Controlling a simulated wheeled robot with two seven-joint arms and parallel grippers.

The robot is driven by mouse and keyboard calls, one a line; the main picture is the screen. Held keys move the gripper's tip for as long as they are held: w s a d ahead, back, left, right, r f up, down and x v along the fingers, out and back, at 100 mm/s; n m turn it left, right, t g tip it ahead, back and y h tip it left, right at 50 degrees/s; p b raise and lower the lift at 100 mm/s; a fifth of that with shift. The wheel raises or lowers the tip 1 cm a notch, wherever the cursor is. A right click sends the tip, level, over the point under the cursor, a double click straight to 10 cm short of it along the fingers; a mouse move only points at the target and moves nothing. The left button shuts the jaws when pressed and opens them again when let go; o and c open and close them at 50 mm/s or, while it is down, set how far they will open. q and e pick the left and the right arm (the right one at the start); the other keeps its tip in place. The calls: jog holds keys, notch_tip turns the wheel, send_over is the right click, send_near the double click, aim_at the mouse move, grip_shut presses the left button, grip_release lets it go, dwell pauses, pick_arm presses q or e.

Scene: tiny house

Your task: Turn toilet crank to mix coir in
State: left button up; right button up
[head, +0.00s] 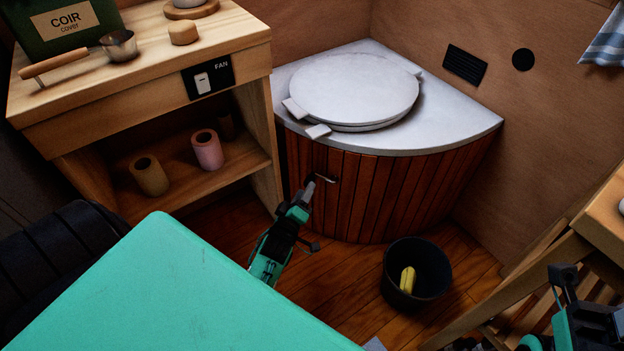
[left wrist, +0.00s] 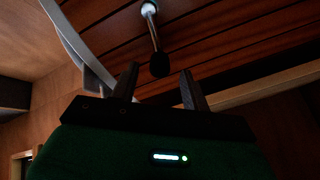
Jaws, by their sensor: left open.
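The toilet (head: 400,190) is a quarter-round wood-slatted cabinet with a pale top and a closed round white lid (head: 355,88). Its small metal crank (head: 329,181) is on the slatted front. In the left wrist view, the crank's bar (left wrist: 154,35) comes from a pale hub and ends in a black knob (left wrist: 159,64). My left gripper (head: 307,192) is open close to the crank. In the left wrist view, the knob appears ahead of the gap between my left fingertips (left wrist: 160,75), with no clear contact. My right gripper (head: 563,280) is at the lower right; its jaws are unclear.
A wooden shelf unit (head: 150,105) stands left of the toilet, holding the green coir box (head: 65,25), a metal scoop (head: 119,45) and several small items. A black bucket (head: 428,290) with something yellow inside stands on the floor. Wooden furniture (head: 606,215) is at the right.

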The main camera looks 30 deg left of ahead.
aim_at(313, 176)
pick_arm(q)
jog(key=b+x, duration=0.2)
jog(key=x, duration=0.5)
grip_shut()
